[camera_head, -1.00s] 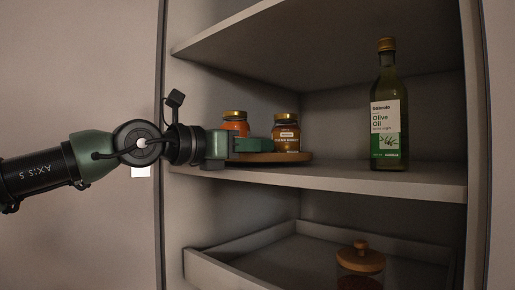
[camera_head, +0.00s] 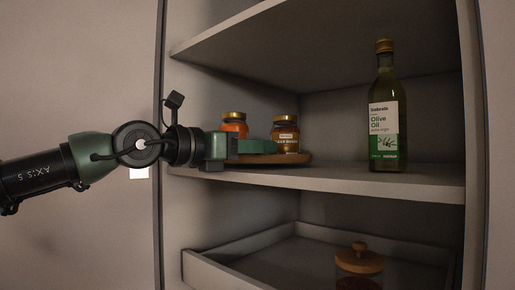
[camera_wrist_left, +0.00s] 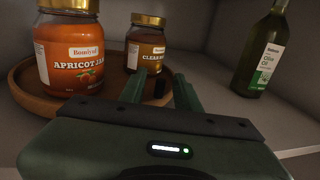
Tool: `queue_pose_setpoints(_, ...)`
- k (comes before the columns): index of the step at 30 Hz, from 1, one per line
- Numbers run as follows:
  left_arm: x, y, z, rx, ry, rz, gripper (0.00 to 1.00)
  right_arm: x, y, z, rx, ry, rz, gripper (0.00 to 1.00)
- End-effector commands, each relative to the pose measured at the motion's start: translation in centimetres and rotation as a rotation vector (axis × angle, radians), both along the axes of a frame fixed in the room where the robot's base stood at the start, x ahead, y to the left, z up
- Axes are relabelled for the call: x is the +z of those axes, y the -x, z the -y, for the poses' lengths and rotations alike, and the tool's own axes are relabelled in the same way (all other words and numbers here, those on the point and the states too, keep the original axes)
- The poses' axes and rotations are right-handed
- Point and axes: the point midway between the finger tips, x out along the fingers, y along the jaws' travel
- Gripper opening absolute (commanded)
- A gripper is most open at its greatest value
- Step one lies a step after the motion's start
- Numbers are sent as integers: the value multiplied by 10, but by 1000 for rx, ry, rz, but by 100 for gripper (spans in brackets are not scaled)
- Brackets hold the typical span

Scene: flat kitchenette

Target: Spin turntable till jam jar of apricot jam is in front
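The wooden turntable (camera_head: 285,159) stands on the middle shelf. Its raised rim (camera_wrist_left: 24,92) shows in the left wrist view. The apricot jam jar (camera_head: 234,124), orange with a gold lid, stands on its left part; its label faces the left wrist camera (camera_wrist_left: 72,52). A honey jar (camera_head: 285,134), brown with a gold lid, stands to its right and shows further back in the left wrist view (camera_wrist_left: 146,44). My left gripper (camera_head: 266,147) reaches in at the turntable, before the jars. In the left wrist view its fingers (camera_wrist_left: 159,80) are apart with no jar gripped. Contact is unclear. My right gripper is out of view.
An olive oil bottle (camera_head: 384,118) stands upright on the shelf to the right of the turntable. A shelf board (camera_head: 330,28) lies above. A drawer (camera_head: 235,272) below holds a wood-lidded jar (camera_head: 359,263). The shelf front between turntable and bottle is clear.

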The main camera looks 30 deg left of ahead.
Motion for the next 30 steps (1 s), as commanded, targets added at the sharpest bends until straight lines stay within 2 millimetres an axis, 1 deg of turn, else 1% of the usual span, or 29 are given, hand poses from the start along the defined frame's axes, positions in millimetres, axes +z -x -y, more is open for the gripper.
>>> queue_pose_setpoints(4,-2,15,-5,0,2,3,32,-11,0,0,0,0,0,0)
queue_pose_setpoints(9,-3,43,-15,-1,2,7,32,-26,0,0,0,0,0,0)
queue_pose_setpoints(12,-3,57,-20,0,1,4,32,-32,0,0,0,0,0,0)
queue_pose_setpoints(15,-2,67,-24,0,1,3,32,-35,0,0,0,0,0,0)
queue_pose_setpoints(19,-1,72,-26,-1,1,-1,32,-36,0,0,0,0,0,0)
queue_pose_setpoints(25,-1,72,-26,-1,1,-1,32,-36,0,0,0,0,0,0)
queue_pose_setpoints(26,-1,72,-26,-1,1,-1,29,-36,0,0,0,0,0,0)
queue_pose_setpoints(27,-1,72,-26,-1,-2,0,18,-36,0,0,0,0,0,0)
queue_pose_setpoints(29,0,73,-26,-3,-24,8,1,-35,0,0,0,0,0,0)
queue_pose_setpoints(30,1,75,-27,-6,-55,22,0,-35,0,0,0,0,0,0)
